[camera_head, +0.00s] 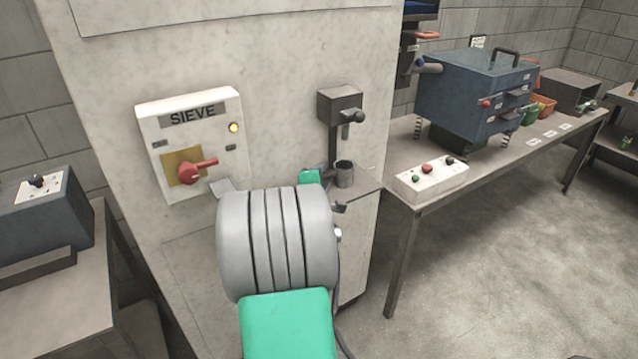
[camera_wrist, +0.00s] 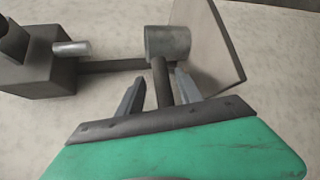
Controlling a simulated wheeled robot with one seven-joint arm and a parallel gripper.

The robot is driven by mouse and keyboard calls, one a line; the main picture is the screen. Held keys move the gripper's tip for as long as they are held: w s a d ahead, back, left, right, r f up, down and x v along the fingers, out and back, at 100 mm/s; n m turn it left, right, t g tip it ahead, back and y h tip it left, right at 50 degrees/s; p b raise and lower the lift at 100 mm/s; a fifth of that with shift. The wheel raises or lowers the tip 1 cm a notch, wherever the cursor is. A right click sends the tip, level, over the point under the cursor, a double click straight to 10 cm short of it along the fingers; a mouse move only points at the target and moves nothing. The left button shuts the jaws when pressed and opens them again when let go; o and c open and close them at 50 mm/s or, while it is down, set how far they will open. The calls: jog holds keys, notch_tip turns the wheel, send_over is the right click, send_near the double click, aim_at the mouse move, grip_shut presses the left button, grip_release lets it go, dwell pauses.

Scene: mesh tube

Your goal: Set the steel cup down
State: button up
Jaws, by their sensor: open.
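The steel cup (camera_head: 344,175) is a small grey cylinder, upright on a small ledge (camera_head: 368,185) on the front of the pale machine cabinet. In the wrist view, the cup (camera_wrist: 170,43) has its base against the flat ledge plate (camera_wrist: 212,45), seemingly touching it. Its dark handle (camera_wrist: 160,78) points back towards me. My gripper (camera_wrist: 160,88) is open, one finger on each side of the handle, with gaps showing. In the head view my arm hides most of the gripper (camera_head: 328,185).
A dark spout block with a lever (camera_head: 340,103) is mounted above the cup. To the left is the SIEVE panel (camera_head: 192,145) with a red switch and lit yellow lamp. A bench (camera_head: 500,172) with a blue machine (camera_head: 475,92) stands on the right. Open floor lies at lower right.

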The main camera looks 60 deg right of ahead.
jog(key=v, duration=1.1)
jog(key=shift+a, duration=0.15)
jog(key=w+a+f+m+t+y+p, duration=0.15)
jog(key=w+a+y, duration=0.35)
jog(key=a, duration=0.6)
jog(key=w+a+f+m+t+y+p, duration=0.1)
jog(key=w+a+m+y+p, duration=0.25)
jog(key=a, duration=0.75)
jog(key=s+a+g+y, duration=0.1)
jog(key=s+a+y, duration=0.1)
jog(key=a, duration=0.8)
jog(key=s+a+r+g+y+p, duration=0.1)
jog(key=a+y, duration=0.3)
jog(key=a, duration=0.5)
jog(key=shift+s+a+r+m+g, duration=0.25)
jog(key=shift+s+a+m+g, duration=0.15)
jog(key=shift+s+g, duration=0.25)
